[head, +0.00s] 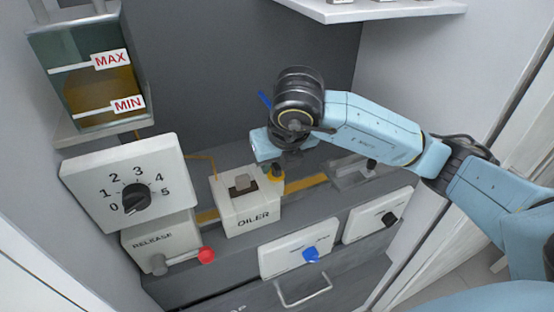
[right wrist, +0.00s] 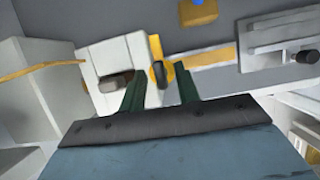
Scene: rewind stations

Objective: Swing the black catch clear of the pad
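The white OILER box (head: 248,207) stands on the grey ledge, with a grey-brown block (head: 241,184) in its top. At its right end is a yellow piece (head: 277,174) with a small black part, which looks like the catch. In the right wrist view the black part (right wrist: 158,73) lies against the yellow piece (right wrist: 155,47), between my fingertips. My right gripper (right wrist: 160,80) is open, its two dark green fingers apart on either side of it. Contact cannot be told. In the head view the right gripper (head: 284,163) hides part of this spot. My left gripper is out of view.
A grey fixture with a black knob (head: 371,164) sits to the right. A dial (head: 136,198), RELEASE box (head: 160,243) with red knob (head: 206,255), and oil tank (head: 95,75) are left. Panels with blue (head: 311,255) and black (head: 389,218) knobs are in front. A shelf (head: 370,10) hangs above.

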